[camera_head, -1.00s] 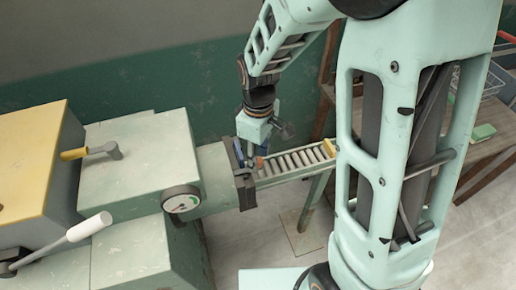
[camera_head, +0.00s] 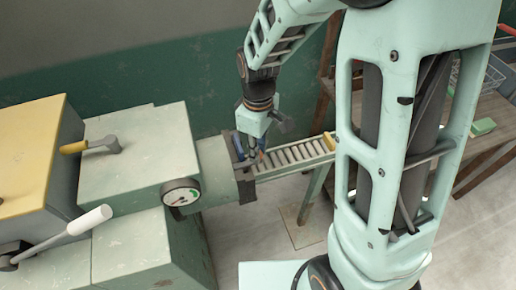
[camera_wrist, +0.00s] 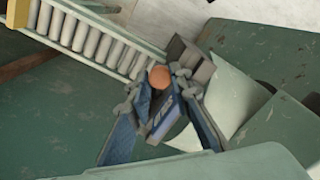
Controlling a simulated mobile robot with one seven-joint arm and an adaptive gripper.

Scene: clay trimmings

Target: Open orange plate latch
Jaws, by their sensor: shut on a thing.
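An orange ball knob (camera_wrist: 159,77), seemingly the plate latch's end, shows between the fingertips of my gripper (camera_wrist: 160,92) in the wrist view. The blue-padded fingers are closed in on it from both sides. A blue bar with light marks lies between the fingers; I cannot tell what it joins. In the head view my gripper (camera_head: 253,150) points down at the dark end plate (camera_head: 246,190) of the pale green machine barrel (camera_head: 214,165). Only a small orange spot shows beside the fingers there. The latch's hinge and lower part are hidden.
A roller conveyor (camera_head: 297,153) runs right from the end plate, close beside my gripper. A yellow-ended lever (camera_head: 75,147) and a white-ended lever (camera_head: 89,220) stand on the machine at left. A wooden bench (camera_head: 485,145) is at right.

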